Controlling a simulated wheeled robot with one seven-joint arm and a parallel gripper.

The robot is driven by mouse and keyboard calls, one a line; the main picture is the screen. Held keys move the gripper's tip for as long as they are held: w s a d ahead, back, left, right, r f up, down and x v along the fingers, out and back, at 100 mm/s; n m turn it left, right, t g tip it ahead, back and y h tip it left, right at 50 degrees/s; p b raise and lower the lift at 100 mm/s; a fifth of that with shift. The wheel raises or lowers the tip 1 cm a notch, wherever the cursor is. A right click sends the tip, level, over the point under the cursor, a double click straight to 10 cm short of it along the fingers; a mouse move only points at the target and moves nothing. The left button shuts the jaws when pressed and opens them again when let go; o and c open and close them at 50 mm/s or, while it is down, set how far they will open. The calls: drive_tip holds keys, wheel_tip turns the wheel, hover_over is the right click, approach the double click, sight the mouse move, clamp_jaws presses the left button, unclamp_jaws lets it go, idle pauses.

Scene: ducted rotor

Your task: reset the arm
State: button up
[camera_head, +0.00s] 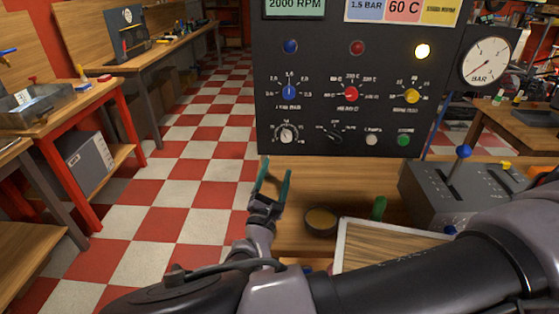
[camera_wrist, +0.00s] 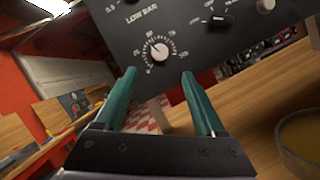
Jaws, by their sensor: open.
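My gripper (camera_head: 273,180) is open and empty, with two green fingers apart. It is in front of the lower left of the black control panel (camera_head: 345,60), above the left edge of the wooden bench. In the wrist view my gripper (camera_wrist: 162,88) points towards a pale knob (camera_wrist: 159,51) on the panel, with a gap between them. The same pale knob shows in the head view (camera_head: 287,132). My arm crosses the lower part of the head view and hides part of the bench.
A small bowl (camera_head: 320,221), a green object (camera_head: 378,208) and a white-edged tray (camera_head: 341,246) are on the bench. A grey lever box (camera_head: 440,195) stands at the right. A pressure gauge (camera_head: 487,63) is beside the panel. The checkered floor (camera_head: 190,180) at left is clear.

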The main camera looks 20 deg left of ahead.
drive_tip(key=shift+s+f, duration=0.1)
drive_tip(key=shift+s, duration=0.25)
drive_tip(key=w+d+r+m+g+h, duration=0.4)
drive_tip(key=d+m+g+h, duration=0.25)
drive_tip(key=d, duration=0.25)
drive_tip(key=w+d+r+m+g+h, duration=0.3)
drive_tip(key=w+d+m+g+h, duration=0.2)
drive_tip(key=d+m+g, duration=0.4)
drive_tip(key=d+r+m+g+y, duration=0.6)
drive_tip(key=d+r+m, duration=0.2)
drive_tip(key=d+r, duration=0.35)
drive_tip(key=s+d+r+m+t+y, duration=0.2)
drive_tip(key=s+d+r+m, duration=0.1)
drive_tip(key=r, duration=0.3)
drive_tip(key=s+d+r+m+t+y, duration=0.2)
drive_tip(key=s+d+r+m, duration=0.1)
drive_tip(key=d+r, duration=0.2)
drive_tip(key=s+d+r+m+t+y, duration=0.3)
drive_tip(key=s+d+r+m, duration=0.1)
drive_tip(key=r, duration=0.5)
drive_tip(key=shift+d+r, duration=0.25)
drive_tip(key=shift+s, duration=0.1)
idle(1.4)
